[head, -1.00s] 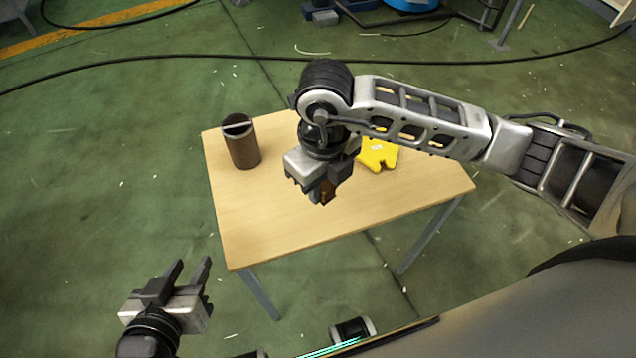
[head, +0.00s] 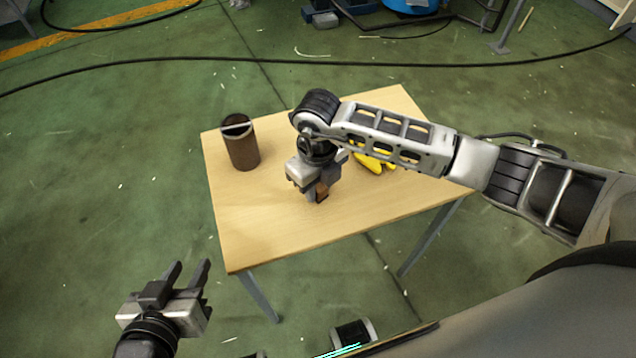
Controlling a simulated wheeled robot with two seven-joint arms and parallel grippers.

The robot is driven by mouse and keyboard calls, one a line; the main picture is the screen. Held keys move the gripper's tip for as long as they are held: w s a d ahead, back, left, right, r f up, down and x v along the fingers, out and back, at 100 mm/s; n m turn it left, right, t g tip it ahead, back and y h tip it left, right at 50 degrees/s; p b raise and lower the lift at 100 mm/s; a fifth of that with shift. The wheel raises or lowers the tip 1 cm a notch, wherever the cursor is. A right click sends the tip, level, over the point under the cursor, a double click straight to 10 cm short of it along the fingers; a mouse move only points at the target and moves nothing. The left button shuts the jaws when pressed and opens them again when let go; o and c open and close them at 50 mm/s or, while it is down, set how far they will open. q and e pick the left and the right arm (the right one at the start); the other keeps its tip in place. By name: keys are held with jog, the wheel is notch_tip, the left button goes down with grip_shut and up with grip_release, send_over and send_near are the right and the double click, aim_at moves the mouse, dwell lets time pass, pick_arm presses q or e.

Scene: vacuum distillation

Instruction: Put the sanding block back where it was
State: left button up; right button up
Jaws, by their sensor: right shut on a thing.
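The sanding block (head: 322,192) is a small brown block in the head view, partly hidden by the fingers of my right gripper (head: 316,195). The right gripper points down over the middle of the table and is shut on the block. The block is at or just above the table top; I cannot tell whether it touches. My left gripper (head: 186,277) is open and empty, off the table's front left corner, above the floor.
The wooden table (head: 270,220) has clear room at its front and left. A brown cylindrical container (head: 242,148) with a light bar across its top stands at the left. A yellow object (head: 369,163) lies behind my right arm, partly hidden.

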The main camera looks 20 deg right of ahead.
jog(key=shift+f, duration=0.15)
jog(key=o, duration=1)
